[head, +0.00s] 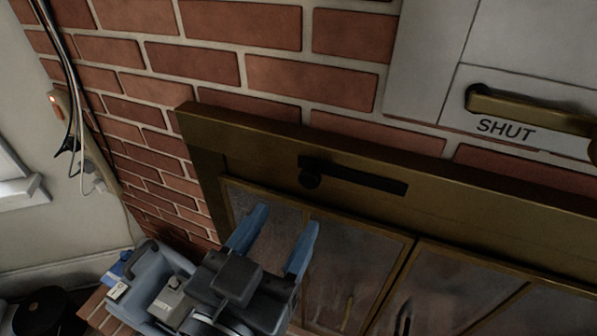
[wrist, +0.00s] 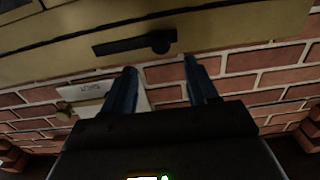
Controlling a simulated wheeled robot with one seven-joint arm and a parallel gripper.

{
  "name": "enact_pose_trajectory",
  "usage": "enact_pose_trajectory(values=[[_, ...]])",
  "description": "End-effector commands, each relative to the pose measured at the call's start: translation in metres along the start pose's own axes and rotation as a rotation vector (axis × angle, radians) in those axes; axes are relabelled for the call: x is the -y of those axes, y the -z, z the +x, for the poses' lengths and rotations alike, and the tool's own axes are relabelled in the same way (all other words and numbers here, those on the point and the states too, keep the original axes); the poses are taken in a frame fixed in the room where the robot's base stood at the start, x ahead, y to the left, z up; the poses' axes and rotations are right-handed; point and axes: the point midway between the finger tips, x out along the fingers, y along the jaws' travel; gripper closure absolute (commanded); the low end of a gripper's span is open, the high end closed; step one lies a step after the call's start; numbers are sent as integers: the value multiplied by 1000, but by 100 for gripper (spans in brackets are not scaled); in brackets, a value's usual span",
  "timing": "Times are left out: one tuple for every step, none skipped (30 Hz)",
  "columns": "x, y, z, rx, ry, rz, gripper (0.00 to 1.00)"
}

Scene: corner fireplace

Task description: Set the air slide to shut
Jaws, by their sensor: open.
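A black slot with a round dark knob (head: 310,178) at its left end sits on the brass top rail of the fireplace front (head: 250,150). It appears to be the air slide; I see no markings beside it. In the wrist view the knob (wrist: 160,42) is at the right end of the slot, just beyond the fingertips. My gripper (head: 284,222) is open and empty, its two blue fingers apart, below the knob in the head view. It also shows in the wrist view (wrist: 158,68). The fingers do not visibly hold the knob.
A pale panel (head: 430,60) at upper right carries a brass handle (head: 530,108) and the word SHUT. Glazed doors (head: 360,265) lie below the rail. Brick wall (head: 200,65) surrounds the front. Cables and a lit switch (head: 55,102) are at left.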

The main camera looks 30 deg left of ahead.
Motion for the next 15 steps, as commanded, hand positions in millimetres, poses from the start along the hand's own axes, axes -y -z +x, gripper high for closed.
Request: enact_pose_trajectory(values=[[1,2,2,-2,-3,4,42],[2,3,4,-2,-4,5,42],[1,3,7,-3,-5,4,42],[1,3,11,-2,-6,4,42],[1,3,15,-2,-6,3,42],[0,3,21,-3,-6,4,42],[0,4,26,-2,-7,4,42],[1,4,31,-1,-6,4,42],[1,4,37,-2,-6,4,42],[0,4,42,-2,-6,4,42],[0,3,46,-2,-5,3,42],[0,3,52,-1,-6,3,42],[0,3,56,-1,-6,4,42],[1,3,60,-2,-4,4,42],[1,3,64,-2,-4,3,42]])
